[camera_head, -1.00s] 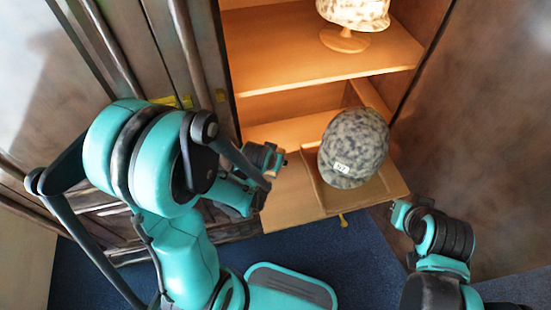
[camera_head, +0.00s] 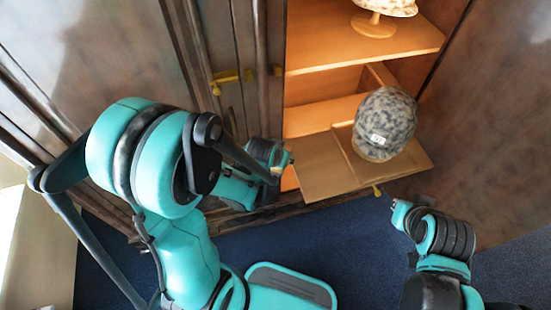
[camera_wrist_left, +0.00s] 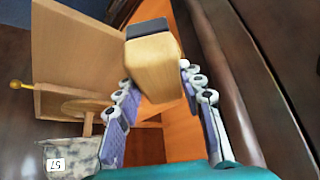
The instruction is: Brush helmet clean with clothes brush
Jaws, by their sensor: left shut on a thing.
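The helmet (camera_head: 385,125), mottled grey with a small white label, sits on the pulled-out wooden board of the cabinet in the head view. Part of it shows at the lower left of the left wrist view (camera_wrist_left: 75,152), with the label reading 57. My left gripper (camera_head: 280,163) is left of the helmet and apart from it. In the left wrist view it is shut on the clothes brush (camera_wrist_left: 155,65), a pale wooden block with a dark end. The arm mostly hides the brush in the head view. My right gripper (camera_head: 400,212) is low, right of the board; its fingers are unclear.
A second helmet (camera_head: 390,6) stands on a wooden stand (camera_head: 374,25) on the shelf above. Cabinet doors flank the opening. Blue carpet (camera_head: 330,235) lies below.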

